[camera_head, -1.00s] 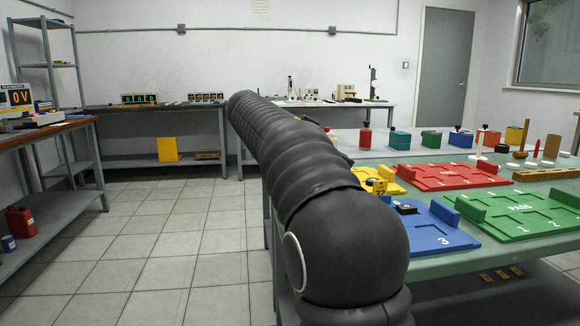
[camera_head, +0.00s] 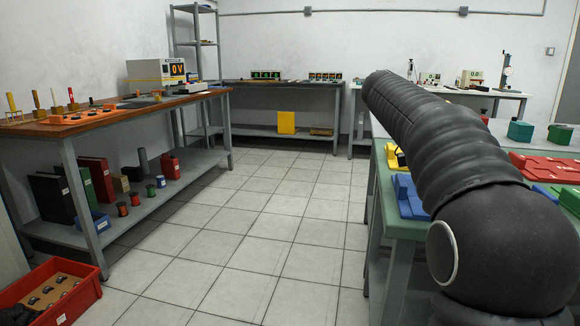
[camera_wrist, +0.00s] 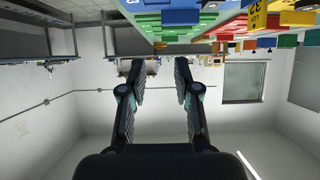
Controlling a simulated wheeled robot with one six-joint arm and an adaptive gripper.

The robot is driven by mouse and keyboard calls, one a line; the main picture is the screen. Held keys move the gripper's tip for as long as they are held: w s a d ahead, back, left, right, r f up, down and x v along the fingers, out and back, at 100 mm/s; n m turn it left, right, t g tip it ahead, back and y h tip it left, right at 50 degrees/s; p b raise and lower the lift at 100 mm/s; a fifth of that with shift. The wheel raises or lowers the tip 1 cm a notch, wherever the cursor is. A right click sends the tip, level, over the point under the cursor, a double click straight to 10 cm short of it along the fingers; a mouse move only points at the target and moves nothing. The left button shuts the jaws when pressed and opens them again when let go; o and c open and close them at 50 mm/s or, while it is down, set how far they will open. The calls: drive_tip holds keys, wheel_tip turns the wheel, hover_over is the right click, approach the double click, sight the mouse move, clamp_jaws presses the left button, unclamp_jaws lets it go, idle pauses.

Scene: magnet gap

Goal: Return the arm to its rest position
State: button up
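My arm, in a dark ribbed sleeve, runs up and away across the right side of the head view, over the edge of the green-topped table. Its far end hides the gripper in that view. In the wrist view, which is upside down, my gripper (camera_wrist: 160,82) is open. Its two dark fingers stand apart with nothing between them. The green-topped table (camera_head: 406,229) is at the right in the head view. It carries a blue board (camera_head: 408,196), partly hidden by my arm, and a red board (camera_head: 540,168).
A wooden-topped bench (camera_head: 120,118) with a lower shelf stands at the left. A red crate (camera_head: 75,300) is on the floor at the lower left. The tiled floor (camera_head: 240,220) between benches is clear. A yellow block (camera_head: 287,122) stands under the back bench.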

drive_tip(key=s+a+f+n+t+y+p, duration=0.3)
drive_tip(key=s+a+f+n+y, duration=0.3)
drive_tip(key=s+a+f+n, duration=0.4)
drive_tip(key=s+a+f+n+t+y+p, duration=0.3)
drive_tip(key=s+a+f+n+t+y, duration=0.2)
drive_tip(key=s+a+f+n, duration=0.5)
drive_tip(key=s, duration=0.5)
drive_tip(key=shift+a+n+y, duration=0.3)
drive_tip(key=shift+a+y, duration=0.1)
drive_tip(key=shift+a, duration=0.1)
